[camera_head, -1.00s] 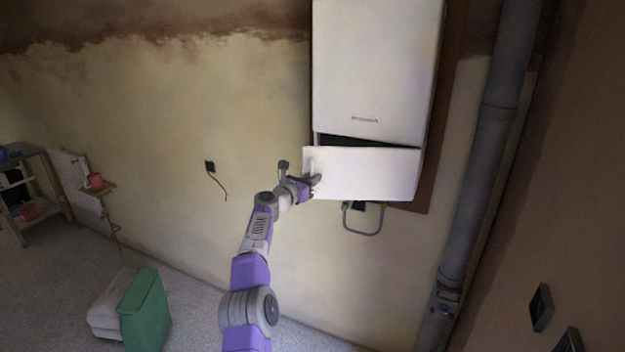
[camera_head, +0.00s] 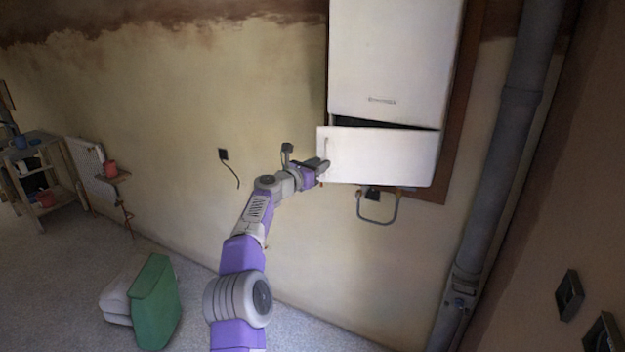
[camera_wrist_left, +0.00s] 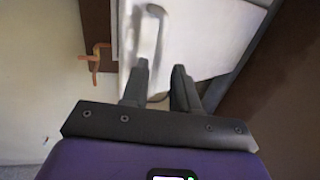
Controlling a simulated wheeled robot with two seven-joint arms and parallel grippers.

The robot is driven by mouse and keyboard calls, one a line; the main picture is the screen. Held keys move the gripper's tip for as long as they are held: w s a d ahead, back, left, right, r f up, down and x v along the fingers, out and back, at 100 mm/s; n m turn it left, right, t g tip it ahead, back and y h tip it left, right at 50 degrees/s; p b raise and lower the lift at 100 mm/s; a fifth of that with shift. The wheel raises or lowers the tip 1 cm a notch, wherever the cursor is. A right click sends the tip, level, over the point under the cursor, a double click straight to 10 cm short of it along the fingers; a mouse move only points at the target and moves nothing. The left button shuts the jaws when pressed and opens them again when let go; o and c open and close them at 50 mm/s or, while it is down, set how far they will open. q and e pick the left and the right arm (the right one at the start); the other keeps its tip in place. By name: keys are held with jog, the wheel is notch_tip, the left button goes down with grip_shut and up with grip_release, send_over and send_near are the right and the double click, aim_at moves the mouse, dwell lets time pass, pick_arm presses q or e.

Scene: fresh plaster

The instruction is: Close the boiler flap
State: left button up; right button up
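The white boiler (camera_head: 395,55) hangs on the wall. Its flap (camera_head: 385,158) at the bottom is tilted outward, with a dark gap along its top edge. A small upright handle (camera_head: 326,147) sits at the flap's left end; in the left wrist view the handle (camera_wrist_left: 150,32) lies just beyond the fingertips. My left gripper (camera_head: 321,167) is at the flap's left edge, just below the handle. In the left wrist view my left gripper (camera_wrist_left: 160,68) has its fingers apart with nothing between them. I cannot tell whether it touches the flap. My right gripper is not in view.
A bent grey pipe (camera_head: 378,220) hangs under the boiler. A thick grey pipe (camera_head: 500,170) runs down the wall to its right. A black socket (camera_head: 223,155) is on the left wall. A green box (camera_head: 155,300) stands on the floor. A shelf (camera_head: 38,175) is far left.

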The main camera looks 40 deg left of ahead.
pick_arm(q)
jog(key=shift+s+d+b, duration=0.2)
jog(key=shift+s+b, duration=0.7)
jog(key=shift+s, duration=0.8)
